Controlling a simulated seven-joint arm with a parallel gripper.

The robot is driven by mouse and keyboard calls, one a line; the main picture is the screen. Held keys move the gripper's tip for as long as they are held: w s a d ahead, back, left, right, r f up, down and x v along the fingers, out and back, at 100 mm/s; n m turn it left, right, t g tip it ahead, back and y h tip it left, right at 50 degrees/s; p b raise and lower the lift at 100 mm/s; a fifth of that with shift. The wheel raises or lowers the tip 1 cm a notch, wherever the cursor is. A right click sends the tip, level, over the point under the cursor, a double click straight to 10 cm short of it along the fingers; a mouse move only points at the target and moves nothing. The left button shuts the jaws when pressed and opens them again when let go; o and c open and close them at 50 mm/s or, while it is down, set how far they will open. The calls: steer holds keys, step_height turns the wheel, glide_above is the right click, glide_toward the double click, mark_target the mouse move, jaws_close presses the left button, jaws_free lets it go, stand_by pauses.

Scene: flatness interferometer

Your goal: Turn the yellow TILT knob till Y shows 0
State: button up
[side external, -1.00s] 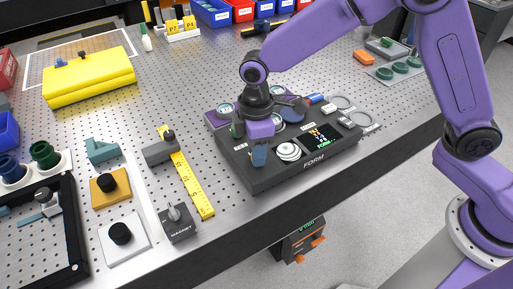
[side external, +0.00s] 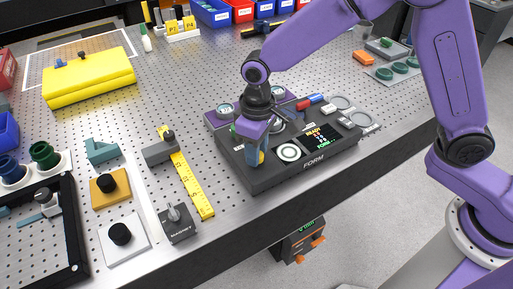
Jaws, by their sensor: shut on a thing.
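The dark FORM instrument (side external: 285,178) sits near the table's front edge. Its small screen (side external: 313,139) shows coloured text too small to read for sure; the top line looks yellow. A round white-ringed dial (side external: 289,152) sits left of the screen. My gripper (side external: 255,160) points down at the instrument's left front part, shut on the yellow knob (side external: 261,157). Only a sliver of the knob shows beside the blue fingertips; the rest is hidden behind them.
Red and blue cylinders (side external: 310,102) lie behind the screen. A yellow ruler (side external: 190,180) and the MAGNET block (side external: 178,225) are to the left. Round grey pads (side external: 355,118) lie to the right. The perforated table between ruler and instrument is clear.

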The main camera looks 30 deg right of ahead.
stand_by(0.3)
steer(key=shift+r, duration=0.1)
steer(key=o, duration=1.1)
steer(key=shift+c, duration=0.2)
step_height(320, 180, up, 17)
steer(key=shift+d+r, duration=0.15)
steer(key=shift+r, duration=0.05)
steer(key=shift+w, duration=0.1)
stand_by(1.0)
